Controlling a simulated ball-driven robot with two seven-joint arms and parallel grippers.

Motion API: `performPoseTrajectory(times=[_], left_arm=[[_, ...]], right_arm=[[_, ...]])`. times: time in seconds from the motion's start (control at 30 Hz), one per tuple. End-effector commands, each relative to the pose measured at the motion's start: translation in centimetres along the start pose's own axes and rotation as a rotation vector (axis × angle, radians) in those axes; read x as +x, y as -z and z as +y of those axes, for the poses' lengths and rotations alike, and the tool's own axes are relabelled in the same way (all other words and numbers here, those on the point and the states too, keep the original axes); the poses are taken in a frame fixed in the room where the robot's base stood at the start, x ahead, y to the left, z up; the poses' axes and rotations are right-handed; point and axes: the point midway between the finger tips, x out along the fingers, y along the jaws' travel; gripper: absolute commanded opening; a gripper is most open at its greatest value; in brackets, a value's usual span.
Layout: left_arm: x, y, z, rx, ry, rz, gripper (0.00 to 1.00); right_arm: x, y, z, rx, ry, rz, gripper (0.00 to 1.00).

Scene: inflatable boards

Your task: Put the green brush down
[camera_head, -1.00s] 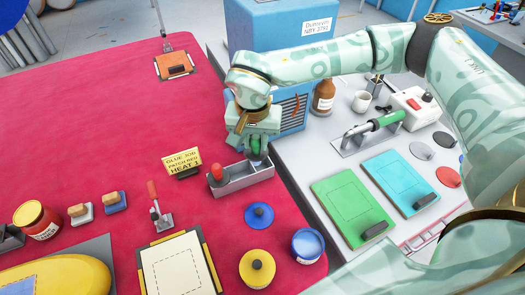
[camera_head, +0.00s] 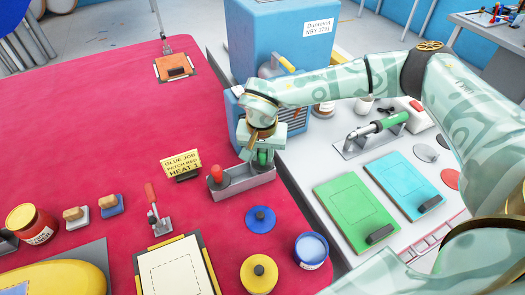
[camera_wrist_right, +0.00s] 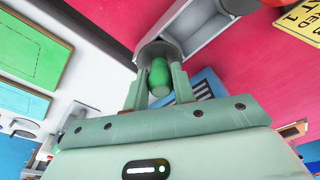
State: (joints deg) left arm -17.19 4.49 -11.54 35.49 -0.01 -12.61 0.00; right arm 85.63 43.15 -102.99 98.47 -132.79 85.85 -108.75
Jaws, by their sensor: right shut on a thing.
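The green brush (camera_wrist_right: 159,76) has a rounded green handle, which shows between the fingers of my right gripper (camera_wrist_right: 158,88) in the right wrist view. In the head view my right gripper (camera_head: 263,160) points down over the right end of a grey two-place holder (camera_head: 240,183), shut on the green brush. My left gripper is not in view.
A red-handled brush (camera_head: 216,174) stands in the holder's left end. A yellow sign (camera_head: 182,164) stands left of it. A blue disc (camera_head: 260,219) and a blue pot (camera_head: 310,250) lie in front. A blue machine (camera_head: 270,50) stands behind my arm.

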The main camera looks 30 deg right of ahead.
Motion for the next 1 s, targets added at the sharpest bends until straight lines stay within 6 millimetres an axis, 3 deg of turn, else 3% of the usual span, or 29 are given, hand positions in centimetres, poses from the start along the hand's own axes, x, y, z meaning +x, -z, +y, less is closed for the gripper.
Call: performPoseTrajectory(times=[0.13,0.17,0.23,0.5,0.63,1.0], left_arm=[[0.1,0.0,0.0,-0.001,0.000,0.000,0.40],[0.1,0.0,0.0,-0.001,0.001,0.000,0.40],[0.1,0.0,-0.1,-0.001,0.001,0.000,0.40],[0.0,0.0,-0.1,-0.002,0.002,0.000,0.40],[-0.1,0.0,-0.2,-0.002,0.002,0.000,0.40],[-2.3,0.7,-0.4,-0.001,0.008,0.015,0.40]], right_arm=[[0.5,-0.1,0.0,0.000,-0.001,0.000,0.07],[0.5,-0.1,0.0,0.000,-0.001,0.000,0.28],[0.5,-0.1,0.0,0.000,-0.001,0.000,0.47],[0.4,-0.1,0.0,0.001,0.000,0.000,0.47],[-0.6,0.1,0.0,0.001,0.002,0.001,0.47],[-9.3,0.1,0.0,0.000,0.003,0.004,0.47]])
